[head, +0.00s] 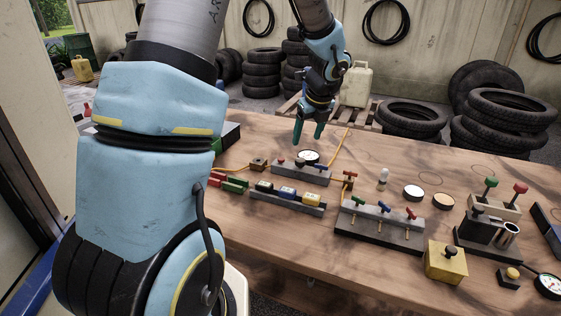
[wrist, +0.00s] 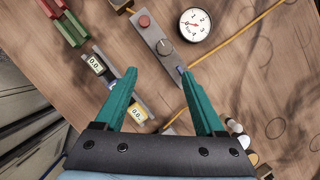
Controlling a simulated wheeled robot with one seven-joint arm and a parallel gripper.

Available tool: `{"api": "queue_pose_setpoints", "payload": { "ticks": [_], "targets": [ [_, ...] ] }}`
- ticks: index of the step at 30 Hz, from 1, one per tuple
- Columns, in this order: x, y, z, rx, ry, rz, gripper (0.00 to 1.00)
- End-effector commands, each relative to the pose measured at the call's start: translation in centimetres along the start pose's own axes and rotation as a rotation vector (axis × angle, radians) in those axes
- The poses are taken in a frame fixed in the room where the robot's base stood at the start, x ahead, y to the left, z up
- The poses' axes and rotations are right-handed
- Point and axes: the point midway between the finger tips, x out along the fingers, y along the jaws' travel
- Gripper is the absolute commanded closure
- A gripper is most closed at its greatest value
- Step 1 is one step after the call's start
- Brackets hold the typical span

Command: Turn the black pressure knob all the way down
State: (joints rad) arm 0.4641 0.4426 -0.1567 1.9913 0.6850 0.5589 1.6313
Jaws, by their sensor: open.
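A black round knob (wrist: 164,47) sits on a narrow grey panel (wrist: 150,30) in the wrist view, between a red button (wrist: 143,21) and a small blue part. A white dial gauge (wrist: 195,25) lies beside the panel; its needle is too small to read surely. The panel also shows in the head view (head: 315,179), where the knob is small and hard to make out. My gripper (wrist: 158,73) is open and empty, its teal fingers spread on either side of the panel's line, with the knob just beyond the tips. In the head view my gripper (head: 308,140) points down above the gauge and panel.
A rail with several coloured display blocks (head: 286,193) lies in front of the panel. A grey block with small levers (head: 380,222), a yellow box with a black knob (head: 445,262) and a dark fixture stand to the right. A yellow cable (head: 338,149) runs near the panel.

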Motion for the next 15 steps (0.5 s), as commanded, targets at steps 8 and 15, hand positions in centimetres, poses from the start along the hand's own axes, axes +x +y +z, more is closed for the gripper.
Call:
{"api": "queue_pose_setpoints", "payload": {
  "ticks": [8,15],
  "targets": [
    [1.7,-1.6,-0.1,0.141,-0.017,-0.007,0.29],
    [6.0,-1.6,-0.1,0.138,-0.015,-0.006,0.29]
  ]
}}
